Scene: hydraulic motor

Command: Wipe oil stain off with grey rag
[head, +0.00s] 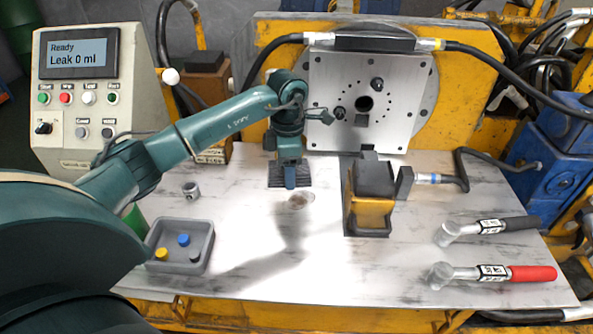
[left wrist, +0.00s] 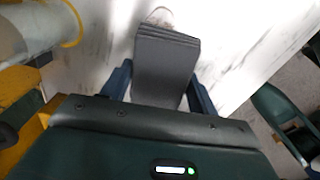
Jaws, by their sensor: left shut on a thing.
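My left gripper (head: 290,182) is shut on the folded dark grey rag (head: 277,180), low over the table. In the left wrist view the rag (left wrist: 167,62) sits between the two blue fingers (left wrist: 158,90). A small brownish oil stain (head: 301,200) lies on the tabletop just in front and right of the rag. In the left wrist view the stain (left wrist: 160,17) shows just past the rag's far edge, partly hidden by it. I cannot tell whether the rag touches the table. My right gripper is not in view.
A yellow and black block (head: 370,213) stands right of the stain. A grey tray (head: 209,262) with coloured caps and a small metal ring (head: 191,190) are at left. Two torque tools, black-handled (head: 487,229) and red-handled (head: 495,273), lie at right. A metal plate (head: 345,95) stands behind.

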